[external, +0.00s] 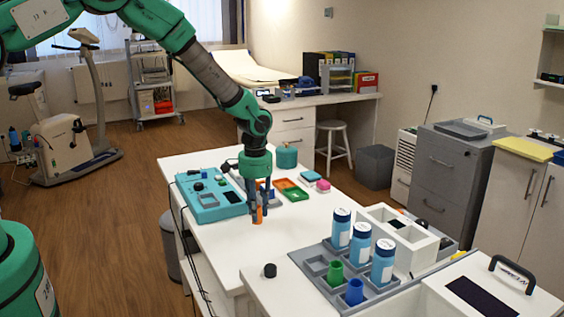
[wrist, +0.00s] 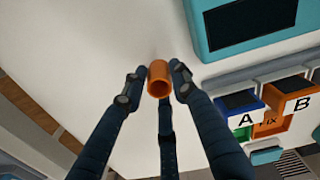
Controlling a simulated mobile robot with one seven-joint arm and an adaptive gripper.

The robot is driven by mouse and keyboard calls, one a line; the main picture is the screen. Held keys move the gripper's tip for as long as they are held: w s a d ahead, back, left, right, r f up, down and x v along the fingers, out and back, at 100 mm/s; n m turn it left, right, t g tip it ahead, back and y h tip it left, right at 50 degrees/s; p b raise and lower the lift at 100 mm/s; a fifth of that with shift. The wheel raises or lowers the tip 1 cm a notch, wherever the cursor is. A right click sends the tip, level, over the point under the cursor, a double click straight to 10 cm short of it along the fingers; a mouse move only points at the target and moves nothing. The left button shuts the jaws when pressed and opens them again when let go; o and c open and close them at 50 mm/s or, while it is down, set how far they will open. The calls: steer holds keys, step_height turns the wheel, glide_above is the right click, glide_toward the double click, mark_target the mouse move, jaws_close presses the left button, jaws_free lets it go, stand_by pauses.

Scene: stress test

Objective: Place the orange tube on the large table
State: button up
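The orange tube (external: 258,215) is upright at my gripper's fingertips, over the bare middle of the large white table (external: 215,250). In the wrist view the tube (wrist: 158,80) shows its open round end, between the dark fingers of my gripper (wrist: 158,78). The fingertips appear to touch its sides, with a third finger below it in the picture. In the external view my gripper (external: 258,205) points straight down, with the tube's lower part showing below the fingers. I cannot tell whether the tube's bottom touches the table.
A turquoise device (external: 212,196) lies left of my gripper. Orange and green trays (external: 291,190) and a teal pot (external: 286,156) stand behind. A grey rack (external: 318,268) with blue-capped bottles (external: 361,243) and a black cap (external: 270,270) are in front. Table around the tube is clear.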

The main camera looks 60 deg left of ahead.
steer(key=shift+o, duration=0.9)
steer(key=shift+r, duration=0.1)
step_height(320, 180, up, 12)
steer(key=p, duration=0.2)
steer(key=shift+r, duration=0.15)
stand_by(0.5)
